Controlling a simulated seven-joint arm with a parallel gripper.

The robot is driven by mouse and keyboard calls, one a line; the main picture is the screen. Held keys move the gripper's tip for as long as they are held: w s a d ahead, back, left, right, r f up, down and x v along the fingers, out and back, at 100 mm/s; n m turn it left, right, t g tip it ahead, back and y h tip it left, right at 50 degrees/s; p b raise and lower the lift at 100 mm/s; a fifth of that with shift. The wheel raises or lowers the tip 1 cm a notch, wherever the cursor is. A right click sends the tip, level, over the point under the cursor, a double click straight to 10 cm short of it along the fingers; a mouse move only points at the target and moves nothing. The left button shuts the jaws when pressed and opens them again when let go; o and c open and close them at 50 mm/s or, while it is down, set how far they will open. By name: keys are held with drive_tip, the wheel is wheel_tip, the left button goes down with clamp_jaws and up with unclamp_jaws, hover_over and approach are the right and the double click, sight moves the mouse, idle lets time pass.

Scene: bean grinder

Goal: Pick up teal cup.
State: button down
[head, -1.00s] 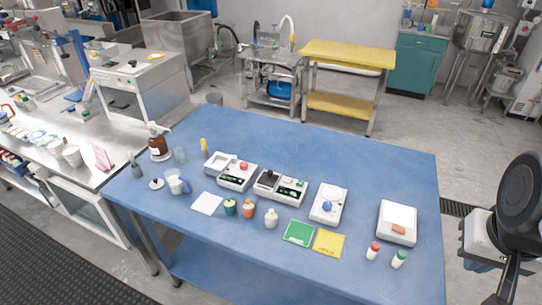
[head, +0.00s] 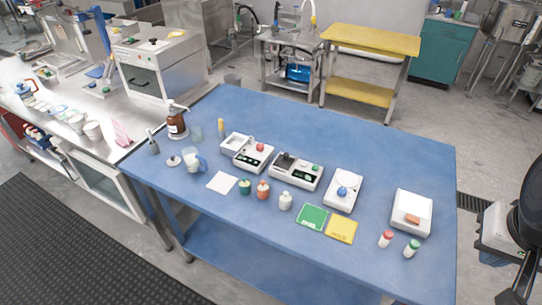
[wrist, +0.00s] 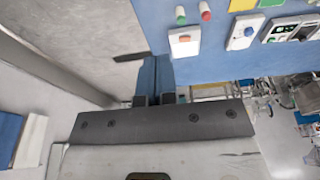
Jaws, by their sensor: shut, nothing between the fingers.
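A small dark green-teal cup-like jar (head: 245,187) stands upright on the blue table, left of an orange jar. A pale, see-through bluish cup (head: 196,133) stands farther back, beside the brown bottle. I cannot tell for certain which of these is the teal cup. My gripper (wrist: 155,62) shows in the wrist view with its fingers together and nothing between them. It is off the table's edge, far from both cups. The head view shows only part of my arm at the right edge, not the fingers.
The blue table (head: 330,130) has clear room at its back. Scales and several jars stand along its middle. Red-capped (head: 386,239) and green-capped (head: 411,248) bottles stand near its front right.

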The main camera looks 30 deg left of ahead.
drive_tip(key=c, duration=1.8)
unclamp_jaws()
drive_tip(key=shift+c, duration=0.2)
drive_tip(key=o, duration=0.8)
drive_tip(key=shift+o, duration=0.2)
